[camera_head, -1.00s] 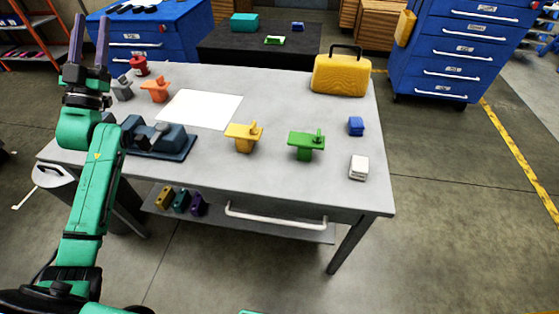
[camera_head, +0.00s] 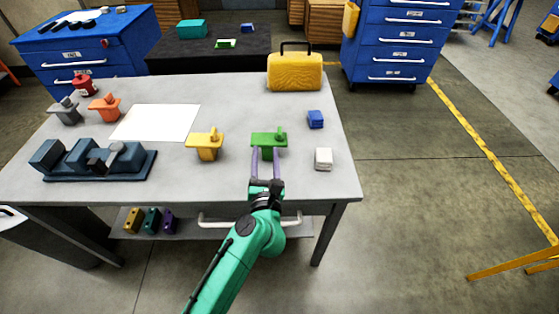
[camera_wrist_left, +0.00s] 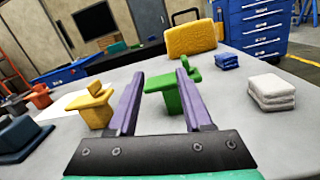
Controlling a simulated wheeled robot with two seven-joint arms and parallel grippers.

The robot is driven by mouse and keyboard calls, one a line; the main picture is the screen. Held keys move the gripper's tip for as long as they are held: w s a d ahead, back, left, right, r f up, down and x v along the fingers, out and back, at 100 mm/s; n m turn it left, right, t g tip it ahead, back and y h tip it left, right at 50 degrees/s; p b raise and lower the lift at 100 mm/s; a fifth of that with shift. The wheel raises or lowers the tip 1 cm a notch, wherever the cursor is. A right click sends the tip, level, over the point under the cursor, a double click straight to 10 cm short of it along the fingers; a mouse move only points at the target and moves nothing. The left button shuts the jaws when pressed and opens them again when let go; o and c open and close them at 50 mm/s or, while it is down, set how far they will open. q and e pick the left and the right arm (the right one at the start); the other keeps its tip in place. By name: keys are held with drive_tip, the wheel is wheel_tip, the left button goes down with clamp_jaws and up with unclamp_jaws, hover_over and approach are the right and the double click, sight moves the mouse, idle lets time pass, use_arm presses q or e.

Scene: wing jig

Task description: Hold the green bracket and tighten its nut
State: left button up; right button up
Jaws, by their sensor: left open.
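I cannot tell whether the fingers touch the bracket. My right gripper is not in view.
A yellow bracket (camera_head: 205,145) stands left of the green one. A white stack (camera_head: 323,159) and a blue stack (camera_head: 316,119) lie to the right. A yellow case (camera_head: 294,72) stands behind. A dark vise-like fixture (camera_head: 92,161) sits at left.

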sight(279, 136)
use_arm(q)
drive_tip(key=s+d+n+h, duration=0.1)
drive_tip(key=s+d+n, duration=0.1)
drive_tip(key=d, duration=0.2)
drive_tip(key=shift+g, duration=0.4)
drive_tip(key=w, duration=0.8)
drive_tip(key=w+f, duration=0.1)
drive_tip(key=w, duration=0.3)
drive_tip(key=shift+w, duration=0.2)
clamp_jaws()
unclamp_jaws()
drive_tip(key=shift+a, duration=0.1)
